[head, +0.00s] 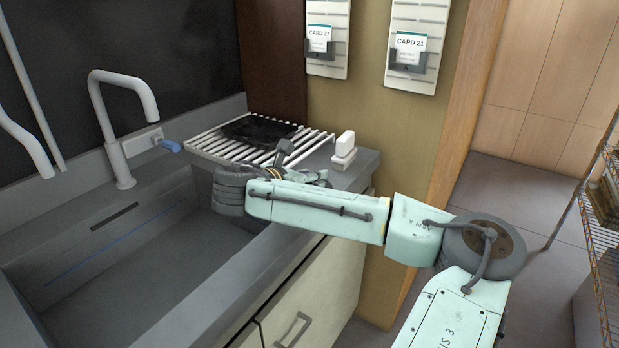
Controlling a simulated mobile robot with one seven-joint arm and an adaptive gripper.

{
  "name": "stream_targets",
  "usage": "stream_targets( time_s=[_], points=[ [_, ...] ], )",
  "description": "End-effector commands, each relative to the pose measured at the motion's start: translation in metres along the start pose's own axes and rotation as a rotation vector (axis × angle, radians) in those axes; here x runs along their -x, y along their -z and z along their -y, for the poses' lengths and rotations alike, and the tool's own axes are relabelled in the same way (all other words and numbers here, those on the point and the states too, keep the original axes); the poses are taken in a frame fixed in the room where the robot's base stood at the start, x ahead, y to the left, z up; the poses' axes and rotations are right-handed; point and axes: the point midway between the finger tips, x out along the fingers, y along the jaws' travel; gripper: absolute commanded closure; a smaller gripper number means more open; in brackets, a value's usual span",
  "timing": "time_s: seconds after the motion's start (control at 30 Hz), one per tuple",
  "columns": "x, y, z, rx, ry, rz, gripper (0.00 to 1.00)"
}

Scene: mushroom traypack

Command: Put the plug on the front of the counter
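My gripper (284,158) is mostly hidden behind my pale green forearm, above the right part of the counter (366,166) by the front of the white rack. Only small grey parts of it show, so I cannot tell if it is open, shut or holding anything. I cannot make out the plug for certain. A flat black item (258,129) lies on the rack, and a small upright white block-like object (344,149) stands on the counter to the right of the rack. My forearm crosses above the counter's front edge.
A deep grey sink (150,285) fills the left, with a white tap (122,120) behind it. The white wire rack (205,143) covers much of the counter. Two card holders (328,38) (417,45) hang on the wall. A wire shelf (597,215) stands far right.

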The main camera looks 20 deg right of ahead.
Motion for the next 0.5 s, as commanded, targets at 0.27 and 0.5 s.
stream_targets(
  time_s=[0.27, 0.5],
  points=[
    [0.044, 0.0, -0.001, 0.0, -0.005, 0.002, 0.71],
    [0.091, -0.004, 0.0, 0.003, -0.001, 0.008, 0.71]
  ],
)
